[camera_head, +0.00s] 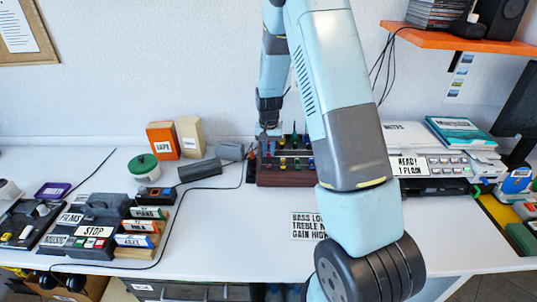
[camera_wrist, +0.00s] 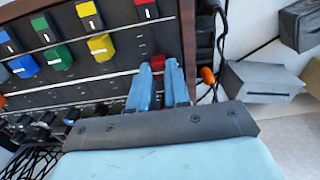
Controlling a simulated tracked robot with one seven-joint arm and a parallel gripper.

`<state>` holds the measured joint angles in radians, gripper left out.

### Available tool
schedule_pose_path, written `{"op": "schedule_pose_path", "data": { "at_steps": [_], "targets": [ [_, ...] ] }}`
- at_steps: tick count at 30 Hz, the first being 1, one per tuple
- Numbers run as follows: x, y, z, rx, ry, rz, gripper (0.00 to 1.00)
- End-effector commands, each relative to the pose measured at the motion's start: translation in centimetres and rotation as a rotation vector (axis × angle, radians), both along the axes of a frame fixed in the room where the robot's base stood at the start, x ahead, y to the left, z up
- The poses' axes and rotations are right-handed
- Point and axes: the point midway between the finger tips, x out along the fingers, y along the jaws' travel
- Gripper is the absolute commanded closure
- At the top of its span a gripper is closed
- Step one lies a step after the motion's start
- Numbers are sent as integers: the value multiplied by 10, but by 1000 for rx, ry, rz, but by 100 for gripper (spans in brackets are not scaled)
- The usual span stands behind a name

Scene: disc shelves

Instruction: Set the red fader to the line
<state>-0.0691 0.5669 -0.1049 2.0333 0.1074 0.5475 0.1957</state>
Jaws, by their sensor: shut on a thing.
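A dark mixer panel with wooden edges (camera_head: 284,178) stands at the back of the desk, partly behind my arm. In the wrist view the red fader cap (camera_wrist: 158,62) sits between the blue fingers of my gripper (camera_wrist: 159,68), which are shut on it. A thin pale line (camera_wrist: 100,78) runs across the panel below the blue, green and yellow (camera_wrist: 101,47) caps. The red cap looks close to this line, but my fingers hide where they meet. In the head view my gripper (camera_head: 268,135) points down at the panel's left end.
Grey boxes (camera_wrist: 262,80) and a black cable lie beside the panel's red end. A row of black knobs (camera_wrist: 72,113) lies on the panel near my gripper. A label card (camera_head: 308,226) lies in front of the panel. The white desk front is mostly clear.

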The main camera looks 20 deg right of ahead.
Motion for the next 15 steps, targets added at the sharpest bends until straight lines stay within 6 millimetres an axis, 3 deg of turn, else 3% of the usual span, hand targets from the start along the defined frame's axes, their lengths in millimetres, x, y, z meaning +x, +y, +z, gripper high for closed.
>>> {"op": "schedule_pose_path", "data": {
  "at_steps": [9,10,12,15],
  "targets": [
    [7,0,1,2,-4,2,100],
    [7,0,1,2,-4,2,80],
    [6,0,1,1,-3,2,74],
    [6,0,0,1,-3,2,72]
  ]
}}
